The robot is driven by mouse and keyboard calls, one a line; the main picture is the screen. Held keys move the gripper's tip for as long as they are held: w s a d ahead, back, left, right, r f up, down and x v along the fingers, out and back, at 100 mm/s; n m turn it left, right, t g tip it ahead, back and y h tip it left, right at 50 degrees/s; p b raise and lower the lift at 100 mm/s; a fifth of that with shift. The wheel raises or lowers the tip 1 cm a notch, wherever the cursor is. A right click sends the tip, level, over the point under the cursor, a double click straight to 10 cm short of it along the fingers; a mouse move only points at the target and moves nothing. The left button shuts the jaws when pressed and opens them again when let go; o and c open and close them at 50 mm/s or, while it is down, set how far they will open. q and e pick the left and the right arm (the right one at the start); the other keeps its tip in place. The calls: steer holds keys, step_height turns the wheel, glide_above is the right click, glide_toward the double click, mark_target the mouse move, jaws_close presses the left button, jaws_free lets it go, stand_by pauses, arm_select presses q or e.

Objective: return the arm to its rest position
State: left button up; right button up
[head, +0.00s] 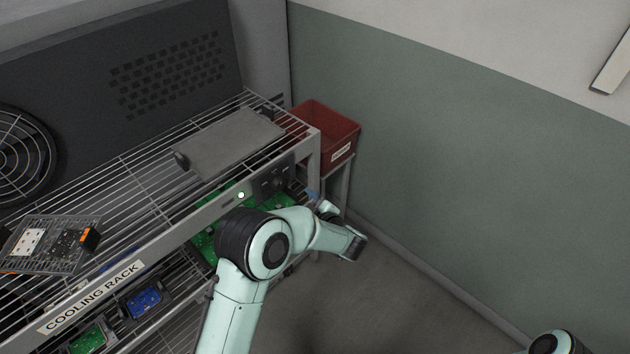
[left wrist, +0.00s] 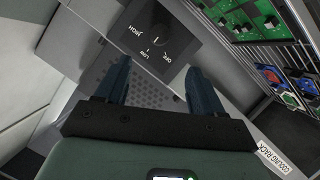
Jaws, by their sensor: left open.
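My left arm (head: 265,245) reaches up from the bottom of the head view beside the front right end of the rack. Its gripper cannot be made out clearly there. In the left wrist view my left gripper (left wrist: 158,66) is open, with two dark fingers apart and nothing between them. Beyond the fingertips is a dark control panel (left wrist: 178,35) marked HIGH, LOW and OFF. My right gripper is out of view; only a piece of my right arm (head: 555,343) shows at the bottom right.
The wire cooling rack (head: 92,297) fills the left, with circuit boards on its shelves. The floor (head: 370,305) right of my left arm looks clear up to the wall.

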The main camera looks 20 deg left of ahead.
arm_select(q)
steer(key=s+d+f+m+g+h, duration=0.15)
steer(key=s+f+m+h, duration=0.45)
steer(key=f, duration=0.6)
steer(key=s+d+f+m+h, duration=0.3)
steer(key=s+f, duration=0.4)
steer(key=f, duration=0.5)
steer(key=s+d+f+m+g+h, duration=0.1)
steer(key=s+d+g+h, duration=0.1)
steer(key=s, duration=0.6)
steer(key=s+d+f+m+g+h, duration=0.2)
steer(key=s+d+g, duration=0.1)
steer(key=s, duration=0.5)
steer(key=s+d+f+m+g+h, duration=0.1)
steer(key=s+d+g+h, duration=0.1)
steer(key=s, duration=0.7)
steer(key=shift+d+f+m+h, duration=0.3)
steer(key=shift+f, duration=0.1)
steer(key=shift+g, duration=0.25)
steer(key=c, duration=0.5)
steer(key=shift+a, duration=0.1)
